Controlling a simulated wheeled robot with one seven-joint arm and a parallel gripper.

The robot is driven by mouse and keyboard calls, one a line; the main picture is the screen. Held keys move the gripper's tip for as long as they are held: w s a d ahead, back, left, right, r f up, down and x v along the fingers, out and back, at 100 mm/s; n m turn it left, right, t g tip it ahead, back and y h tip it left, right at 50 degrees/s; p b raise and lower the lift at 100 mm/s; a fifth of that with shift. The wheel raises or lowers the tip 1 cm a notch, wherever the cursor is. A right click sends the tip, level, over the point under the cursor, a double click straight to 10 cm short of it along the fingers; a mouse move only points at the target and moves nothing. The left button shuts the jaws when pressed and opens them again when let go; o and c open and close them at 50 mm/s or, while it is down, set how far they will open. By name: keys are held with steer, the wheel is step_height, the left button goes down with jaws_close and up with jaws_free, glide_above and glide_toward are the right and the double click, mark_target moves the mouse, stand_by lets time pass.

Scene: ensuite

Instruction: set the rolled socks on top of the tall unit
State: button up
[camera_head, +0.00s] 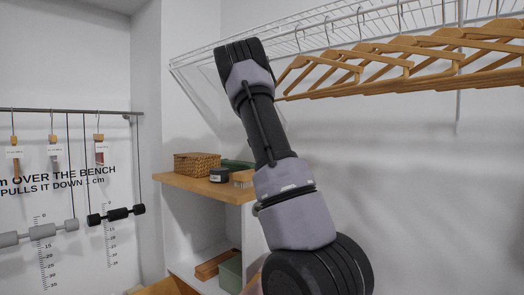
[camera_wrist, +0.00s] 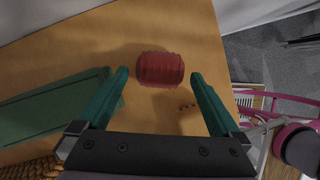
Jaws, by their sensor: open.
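The rolled socks, a dark red roll (camera_wrist: 160,69), show in the wrist view over the wooden top (camera_wrist: 160,25) of the tall unit. They lie just ahead of and between my fingertips, with a gap on both sides. I cannot tell for sure whether they touch the top. My gripper (camera_wrist: 158,76) has its two green fingers spread apart and holds nothing. In the head view the tall unit (camera_head: 195,186) stands behind my arm, which hides its right part. The socks and my gripper's fingers do not show there.
A wicker basket (camera_head: 196,164), a dark jar (camera_head: 219,175) and a green box (camera_wrist: 50,108) share the unit's top. A wire shelf (camera_head: 300,38) with several wooden hangers (camera_head: 400,52) hangs above right. The wood beyond the socks is bare.

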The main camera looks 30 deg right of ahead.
steer(key=v, duration=0.9)
steer(key=shift+r, duration=0.2)
steer(key=shift+a, duration=0.1)
